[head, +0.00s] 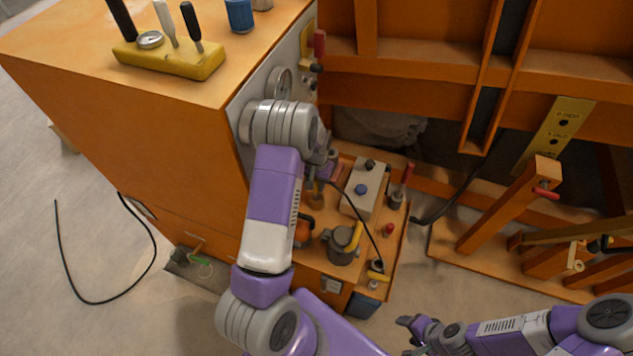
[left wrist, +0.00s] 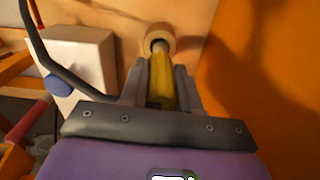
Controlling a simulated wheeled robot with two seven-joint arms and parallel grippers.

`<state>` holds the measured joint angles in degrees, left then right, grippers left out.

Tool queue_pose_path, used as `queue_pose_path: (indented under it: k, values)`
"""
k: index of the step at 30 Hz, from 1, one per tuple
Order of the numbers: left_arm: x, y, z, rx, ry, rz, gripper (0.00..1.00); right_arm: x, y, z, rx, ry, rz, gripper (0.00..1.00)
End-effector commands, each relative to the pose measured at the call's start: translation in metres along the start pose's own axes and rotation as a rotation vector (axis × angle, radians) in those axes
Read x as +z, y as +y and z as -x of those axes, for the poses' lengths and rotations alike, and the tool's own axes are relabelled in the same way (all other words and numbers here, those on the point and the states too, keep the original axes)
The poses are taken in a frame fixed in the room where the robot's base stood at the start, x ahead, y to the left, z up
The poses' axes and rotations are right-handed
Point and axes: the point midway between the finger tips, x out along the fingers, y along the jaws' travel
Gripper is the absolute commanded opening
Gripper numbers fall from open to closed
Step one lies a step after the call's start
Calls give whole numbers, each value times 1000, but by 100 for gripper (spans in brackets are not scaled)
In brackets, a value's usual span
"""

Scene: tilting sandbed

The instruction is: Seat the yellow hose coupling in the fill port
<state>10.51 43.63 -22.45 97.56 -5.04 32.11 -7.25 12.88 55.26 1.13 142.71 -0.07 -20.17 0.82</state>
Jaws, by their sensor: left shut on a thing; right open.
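My left gripper (left wrist: 160,85) is shut on the yellow hose coupling (left wrist: 162,75), with one finger on each side. The coupling points away from the wrist at the fill port (left wrist: 158,29), a round tan collar with a dark opening. The coupling's grey front end overlaps the opening in the picture; I cannot tell how deep it sits. In the head view, my left arm hides most of this gripper and the coupling in front of the orange cabinet's side. My right gripper (head: 408,325) is open and empty at the bottom, above the floor.
A black hose runs past the left of my gripper in the left wrist view. A pale box (head: 364,188) with a blue knob, a grey can (head: 342,244) and other fittings crowd the shelf. The orange cabinet (head: 150,120) stands close; an orange wall is right of the port.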

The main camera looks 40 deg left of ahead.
Motion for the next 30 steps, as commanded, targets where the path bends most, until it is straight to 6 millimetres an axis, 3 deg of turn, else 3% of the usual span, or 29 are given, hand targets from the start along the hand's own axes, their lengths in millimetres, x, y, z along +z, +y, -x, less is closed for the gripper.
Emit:
queue_pose_path:
  k: [30]
  values:
    - [0,0,-26,0,0,0,0,-1,7,-19,0,0,0,60]
